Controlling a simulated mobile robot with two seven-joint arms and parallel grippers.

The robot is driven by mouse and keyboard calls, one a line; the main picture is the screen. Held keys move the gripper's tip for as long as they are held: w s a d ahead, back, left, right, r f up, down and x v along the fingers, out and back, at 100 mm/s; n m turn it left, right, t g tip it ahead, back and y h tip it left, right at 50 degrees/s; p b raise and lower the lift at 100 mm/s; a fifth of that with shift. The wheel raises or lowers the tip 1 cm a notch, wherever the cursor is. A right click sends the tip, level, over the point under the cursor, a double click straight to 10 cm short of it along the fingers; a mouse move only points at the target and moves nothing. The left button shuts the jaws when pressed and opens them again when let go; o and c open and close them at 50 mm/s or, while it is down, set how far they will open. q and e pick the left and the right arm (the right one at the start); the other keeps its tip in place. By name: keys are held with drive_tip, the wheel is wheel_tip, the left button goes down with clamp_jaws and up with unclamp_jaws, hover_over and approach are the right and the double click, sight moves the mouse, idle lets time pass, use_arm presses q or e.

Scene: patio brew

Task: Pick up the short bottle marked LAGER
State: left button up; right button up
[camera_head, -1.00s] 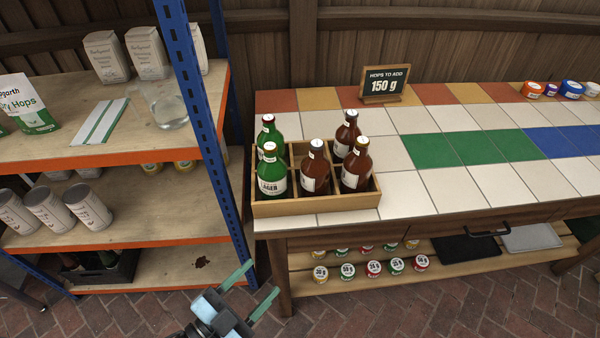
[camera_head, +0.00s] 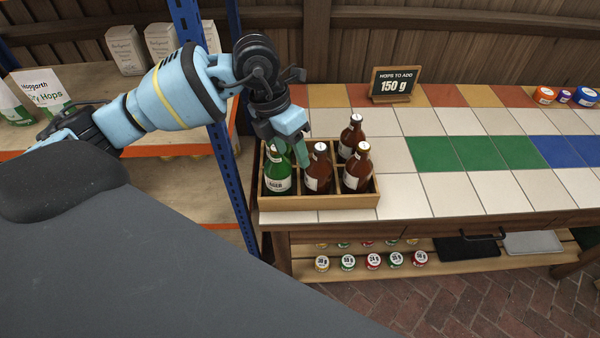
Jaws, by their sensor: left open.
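A green bottle with a white label reading LAGER (camera_head: 278,177) stands in the front left compartment of the wooden crate (camera_head: 320,202). My left gripper (camera_head: 290,150) is open and points down at the top of this bottle from above and behind. Its teal fingers are beside the bottle's neck; whether they touch it I cannot tell. The second green bottle, behind it in the crate, is hidden by my gripper. Brown bottles stand in the crate to the right: one at front middle (camera_head: 318,172), one at front right (camera_head: 357,172), one behind (camera_head: 350,138). My right gripper is not in view.
The crate sits at the left end of the tiled counter (camera_head: 420,200). The blue shelf post (camera_head: 220,160) is close on the left. Tiles to the right are clear.

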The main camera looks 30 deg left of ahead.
use_arm(q)
wheel_tip(320, 180, up, 2)
drive_tip(key=r+y, duration=0.1)
drive_tip(key=y, duration=0.1)
hover_over(278, 172)
drive_tip(key=w, duration=0.2)
drive_tip(key=shift+s+a+f+n, duration=0.2)
drive_tip(key=shift+a+f+n, duration=0.1)
drive_tip(key=shift+a, duration=0.1)
drive_tip(key=shift+a+r+t+y, duration=0.2)
drive_tip(key=shift+a+t+y, duration=0.1)
drive_tip(key=shift+w+f, duration=0.15)
drive_tip(key=shift+f, duration=1.8)
drive_tip(key=shift+w+f, duration=0.15)
drive_tip(key=shift+f, duration=1.8)
clamp_jaws()
drive_tip(key=shift+r, duration=0.1)
